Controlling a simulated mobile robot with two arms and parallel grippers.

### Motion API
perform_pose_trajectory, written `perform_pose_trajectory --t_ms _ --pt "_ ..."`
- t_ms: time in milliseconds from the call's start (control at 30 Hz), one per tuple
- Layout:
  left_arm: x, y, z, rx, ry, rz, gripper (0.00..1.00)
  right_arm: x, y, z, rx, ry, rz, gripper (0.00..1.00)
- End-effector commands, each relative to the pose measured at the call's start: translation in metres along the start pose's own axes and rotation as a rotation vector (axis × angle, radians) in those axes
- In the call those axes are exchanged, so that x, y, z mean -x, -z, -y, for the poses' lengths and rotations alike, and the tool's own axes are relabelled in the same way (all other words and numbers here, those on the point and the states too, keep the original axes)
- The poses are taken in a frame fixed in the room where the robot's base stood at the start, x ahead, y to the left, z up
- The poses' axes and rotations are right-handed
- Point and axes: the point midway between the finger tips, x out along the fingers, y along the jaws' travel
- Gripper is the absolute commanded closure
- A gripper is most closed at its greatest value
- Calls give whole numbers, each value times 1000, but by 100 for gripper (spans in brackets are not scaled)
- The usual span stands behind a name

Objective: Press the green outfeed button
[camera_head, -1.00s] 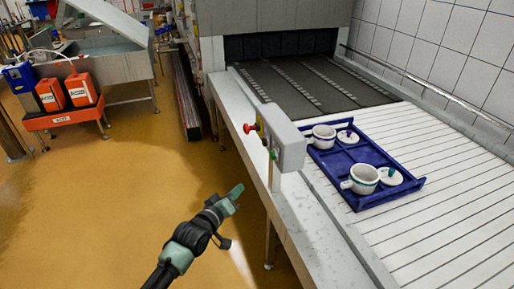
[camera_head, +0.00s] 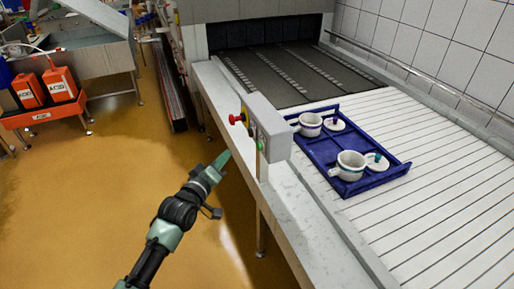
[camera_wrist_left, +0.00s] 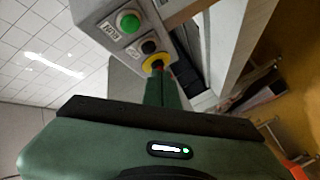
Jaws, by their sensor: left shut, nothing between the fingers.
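The green button (camera_head: 261,145) is on the left face of a grey control box (camera_head: 272,132) that stands on a post at the conveyor's near edge. It shows clearly in the left wrist view (camera_wrist_left: 128,21), beside a label and above a black button (camera_wrist_left: 148,46). A red mushroom button (camera_head: 236,119) sticks out of the same face; its yellow collar (camera_wrist_left: 156,62) is partly hidden behind my fingers in the wrist view. My left gripper (camera_head: 224,158) is shut and empty, left of the green button and slightly lower, apart from it. My right gripper is not in view.
The conveyor's grey side ledge (camera_head: 310,225) runs below the box. Orange canisters (camera_head: 60,84) stand far left. The yellow floor is open.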

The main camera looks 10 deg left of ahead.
Motion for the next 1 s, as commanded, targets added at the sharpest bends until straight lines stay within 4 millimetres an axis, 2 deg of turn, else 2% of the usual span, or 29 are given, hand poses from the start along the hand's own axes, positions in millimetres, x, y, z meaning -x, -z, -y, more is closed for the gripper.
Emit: perform_pose_trajectory --t_ms 267,500,1000 --pt "-29 -22 -21 2 -3 -1 100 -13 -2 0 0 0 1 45" --pt "-44 -32 -32 1 0 0 100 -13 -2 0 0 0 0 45" --pt "-48 -35 -36 -1 0 0 100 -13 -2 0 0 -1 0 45"
